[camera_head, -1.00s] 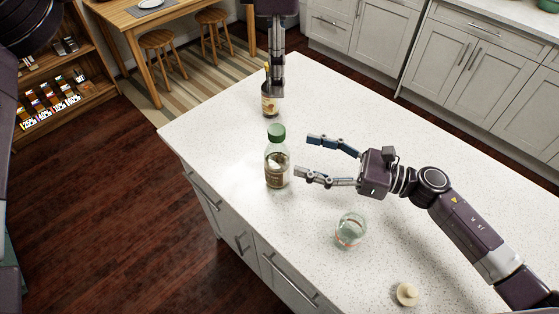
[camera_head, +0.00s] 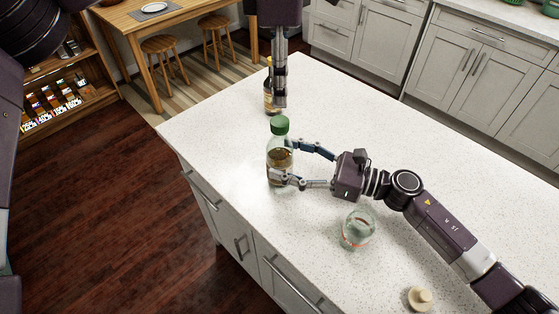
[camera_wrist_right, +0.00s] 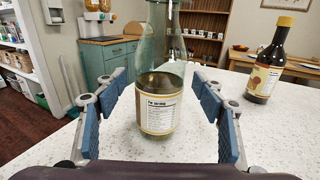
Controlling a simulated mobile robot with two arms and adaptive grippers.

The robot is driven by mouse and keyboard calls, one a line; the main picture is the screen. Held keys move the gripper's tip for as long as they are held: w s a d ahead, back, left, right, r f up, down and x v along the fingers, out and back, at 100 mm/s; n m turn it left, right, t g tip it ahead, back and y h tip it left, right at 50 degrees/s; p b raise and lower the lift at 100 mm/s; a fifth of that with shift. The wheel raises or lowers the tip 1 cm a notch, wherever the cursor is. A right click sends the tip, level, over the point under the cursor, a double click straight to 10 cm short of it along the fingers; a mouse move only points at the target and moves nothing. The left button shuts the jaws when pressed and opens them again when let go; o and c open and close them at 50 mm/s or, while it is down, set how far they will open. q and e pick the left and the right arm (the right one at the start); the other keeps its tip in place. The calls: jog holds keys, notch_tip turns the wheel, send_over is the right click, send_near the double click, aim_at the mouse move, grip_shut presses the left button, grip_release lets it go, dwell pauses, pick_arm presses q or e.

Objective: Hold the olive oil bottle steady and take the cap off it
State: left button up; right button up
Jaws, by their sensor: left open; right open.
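The olive oil bottle (camera_head: 279,157), clear glass with a green cap (camera_head: 279,125), stands upright on the counter. In the right wrist view the bottle (camera_wrist_right: 158,110) is between my right gripper's fingers (camera_wrist_right: 157,85), with gaps on both sides; its cap is out of that view. In the head view my right gripper (camera_head: 283,161) is open with its fingers reaching to either side of the bottle's body. My left gripper (camera_head: 280,95) points down just above and behind the cap, open and empty, seen edge-on.
A dark sauce bottle (camera_head: 268,98) with a yellow cap (camera_wrist_right: 284,21) stands behind the olive oil bottle, partly hidden by my left gripper. A glass jar (camera_head: 358,229) and a pale lid-like object (camera_head: 420,298) are near my right arm. The counter (camera_head: 215,135) is clear at left.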

jog(key=shift+x, duration=0.75)
jog(key=shift+a, duration=0.15)
pick_arm(q)
jog(key=shift+s, duration=0.1)
pick_arm(e)
jog(key=shift+c, duration=0.3)
